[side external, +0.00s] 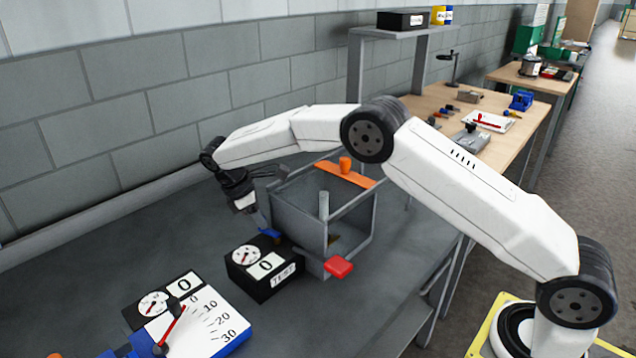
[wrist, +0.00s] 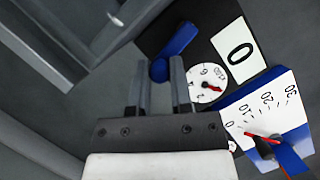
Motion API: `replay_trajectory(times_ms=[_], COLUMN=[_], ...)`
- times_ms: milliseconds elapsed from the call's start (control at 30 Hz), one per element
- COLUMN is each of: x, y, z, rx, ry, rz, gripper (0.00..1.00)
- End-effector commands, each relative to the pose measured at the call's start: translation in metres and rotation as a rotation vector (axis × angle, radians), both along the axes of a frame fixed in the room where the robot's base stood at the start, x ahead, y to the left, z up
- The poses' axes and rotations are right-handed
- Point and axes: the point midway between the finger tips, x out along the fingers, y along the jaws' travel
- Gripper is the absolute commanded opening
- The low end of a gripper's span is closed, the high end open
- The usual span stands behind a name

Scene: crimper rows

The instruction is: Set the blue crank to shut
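My gripper (side external: 258,212) points down at the crank from behind and to the left in the side view. In the wrist view my gripper (wrist: 156,74) is open, with a clear gap between its fingers. The knob shows in that gap, close to the fingertips; I cannot tell whether they touch.
A grey open-topped frame (side external: 285,212) with an orange bar (side external: 345,175) and a red handle (side external: 339,267) stands right beside the box. A blue-and-white scale (side external: 210,322) with a red pointer lies at front left. The bench left of my gripper is bare.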

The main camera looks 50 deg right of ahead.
Motion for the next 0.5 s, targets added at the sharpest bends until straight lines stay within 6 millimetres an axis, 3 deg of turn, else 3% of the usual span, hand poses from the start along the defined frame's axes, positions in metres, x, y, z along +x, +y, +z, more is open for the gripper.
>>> replay_trajectory(times_ms=[233,500], x=[0.0003,0.0018], y=[-0.0008,-0.0076], z=[0.0001,0.0002], rx=[0.0,0.0], ry=[0.001,0.001], rz=[-0.022,-0.181], gripper=[0.0,0.0])
